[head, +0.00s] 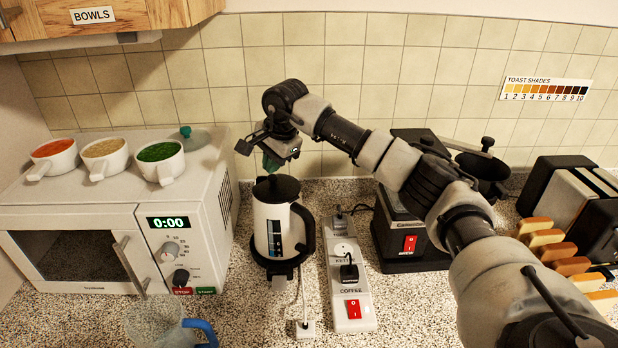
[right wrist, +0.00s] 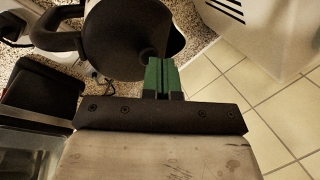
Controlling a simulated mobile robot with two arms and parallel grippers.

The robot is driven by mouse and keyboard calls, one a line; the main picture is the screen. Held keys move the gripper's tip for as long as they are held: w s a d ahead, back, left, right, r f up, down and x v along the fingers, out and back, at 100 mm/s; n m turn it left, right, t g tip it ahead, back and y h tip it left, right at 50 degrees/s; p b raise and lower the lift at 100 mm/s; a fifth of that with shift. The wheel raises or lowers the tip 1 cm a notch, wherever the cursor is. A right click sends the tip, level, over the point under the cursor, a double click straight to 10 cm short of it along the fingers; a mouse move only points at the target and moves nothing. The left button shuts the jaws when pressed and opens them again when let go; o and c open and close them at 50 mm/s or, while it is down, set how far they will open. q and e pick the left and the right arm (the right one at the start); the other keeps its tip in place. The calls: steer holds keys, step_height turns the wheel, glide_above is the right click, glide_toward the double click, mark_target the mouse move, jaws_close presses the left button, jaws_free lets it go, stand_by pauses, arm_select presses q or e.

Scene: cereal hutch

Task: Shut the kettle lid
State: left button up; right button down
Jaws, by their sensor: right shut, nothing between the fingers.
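The white kettle (head: 272,228) with a black handle stands upright on its black base on the counter. Its dark lid (head: 277,188) looks about level across the top; I cannot tell whether it is fully latched. The dark top of the kettle (right wrist: 128,38) also shows in the right wrist view, just beyond the fingers. My right gripper (head: 272,164) is just above the back of the lid, its green fingers pointing down, shut and empty. The shut green fingers (right wrist: 162,76) appear close to the kettle's rim; contact is unclear. My left gripper is not in view.
A white microwave (head: 160,240) with several bowls on top stands left of the kettle. A power strip (head: 350,285) and a coffee machine (head: 408,240) are to the right. A glass jug (head: 160,325) with a blue handle is at the front. Toasters and bread are far right.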

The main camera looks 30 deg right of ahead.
steer(key=shift+w+a+f, duration=0.1)
steer(key=shift+w+f, duration=0.25)
steer(key=shift+f, duration=0.1)
steer(key=shift+s+f+b, duration=0.1)
steer(key=shift+f+b, duration=0.05)
steer(key=shift+b, duration=0.2)
